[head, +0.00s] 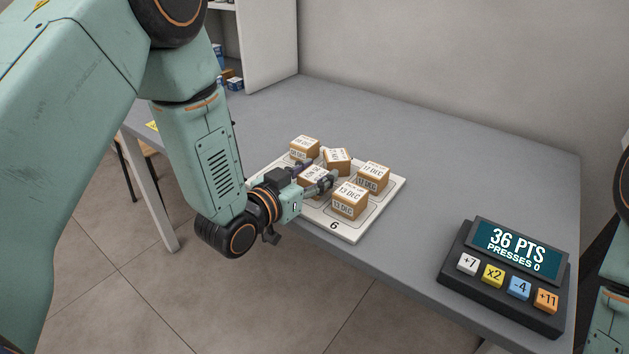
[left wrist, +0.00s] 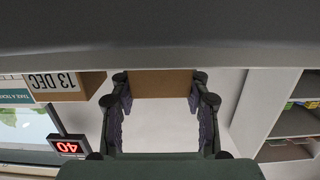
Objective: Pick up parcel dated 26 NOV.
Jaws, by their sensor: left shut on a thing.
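Several small brown parcels with white date labels stand on a white numbered tray (head: 345,232). My left gripper (head: 319,177) reaches in from the left, low over the tray, and is shut on a parcel (head: 312,180) between its fingers. That parcel's date is not legible in the head view. In the left wrist view, the held parcel (left wrist: 160,83) shows a plain brown face between the fingertips. Beside it is a parcel labelled 13 DEC (head: 349,201). A parcel labelled 11 DEC (head: 372,178) stands behind that one. My right gripper is out of view.
Two more parcels stand on the tray, one at the back left (head: 304,149) and one turned askew (head: 337,161). A dark button console (head: 505,275) reading 36 PTS stands at the right front of the grey table (head: 440,150). The table behind the tray is clear.

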